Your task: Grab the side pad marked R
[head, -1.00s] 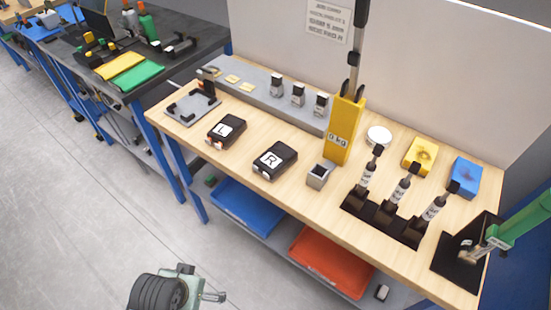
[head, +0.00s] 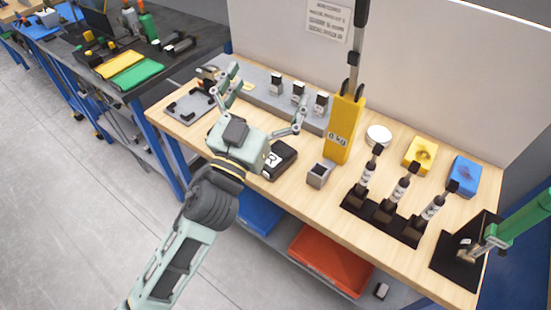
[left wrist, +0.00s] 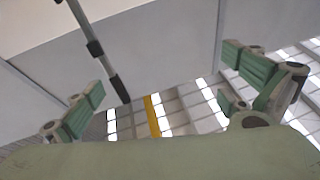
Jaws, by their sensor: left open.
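The black side pad marked R (head: 281,160) lies on the wooden bench (head: 330,215), its white label partly covered by my left gripper. My left gripper (head: 266,102) is open and empty, its fingers spread wide above the bench and pointing toward the back wall. Its palm is just left of the R pad; I cannot tell if they touch. The L pad is hidden behind this gripper. In the left wrist view both fingers (left wrist: 165,95) stand apart with nothing between them, and no pad shows. My right gripper is not in view.
A yellow 0 kg block (head: 343,132) and a small grey square cup (head: 319,175) stand right of the R pad. A black rack (head: 382,218) with several upright tools is farther right. A grey fixture (head: 190,104) lies at the left end.

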